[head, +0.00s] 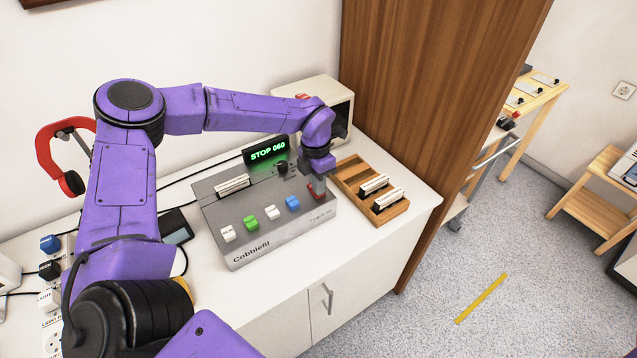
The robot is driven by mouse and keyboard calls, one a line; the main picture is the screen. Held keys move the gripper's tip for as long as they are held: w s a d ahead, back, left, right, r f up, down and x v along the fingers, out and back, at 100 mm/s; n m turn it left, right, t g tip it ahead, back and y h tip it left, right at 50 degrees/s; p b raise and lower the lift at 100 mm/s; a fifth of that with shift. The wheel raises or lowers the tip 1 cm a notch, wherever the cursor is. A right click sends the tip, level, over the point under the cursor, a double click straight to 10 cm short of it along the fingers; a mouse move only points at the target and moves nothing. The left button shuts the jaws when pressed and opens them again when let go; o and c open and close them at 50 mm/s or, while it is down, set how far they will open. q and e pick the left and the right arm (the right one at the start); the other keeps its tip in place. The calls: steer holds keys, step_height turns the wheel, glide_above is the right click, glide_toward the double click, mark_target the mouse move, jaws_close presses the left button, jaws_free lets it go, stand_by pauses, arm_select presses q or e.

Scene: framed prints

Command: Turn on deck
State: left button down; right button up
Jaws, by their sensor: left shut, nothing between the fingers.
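The deck (270,242) is a grey sloped box marked "Cobblefil" on the white cabinet top. My right gripper is not in view.
A wooden tray (349,172) with two cassette-like pieces stands right of the deck. A beige box (322,88) stands behind. Red headphones (47,150) and a power strip with plugs are at the left. A tall brown panel (430,100) bounds the right.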

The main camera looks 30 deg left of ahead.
arm_select(q)
steer(key=shift+w+a+r+p, duration=0.1)
steer(key=shift+w+a+p, duration=0.1)
steer(key=shift+a, duration=0.2)
steer(key=shift+w+a+r+p, duration=0.1)
steer(key=shift+a+p, duration=0.1)
steer(key=shift+a, duration=0.2)
steer(key=r+p, duration=0.2)
steer(key=r, duration=0.1)
steer(key=r+p, duration=0.2)
steer(key=shift+d, duration=0.3)
steer(key=shift+s+d+r+b, duration=0.15)
steer(key=shift+r+b, duration=0.15)
steer(key=shift+b, duration=0.5)
step_height(320, 180, up, 8)
steer(key=d+b, duration=0.1)
steer(key=shift+s, duration=0.3)
steer(key=shift+d+r, duration=0.1)
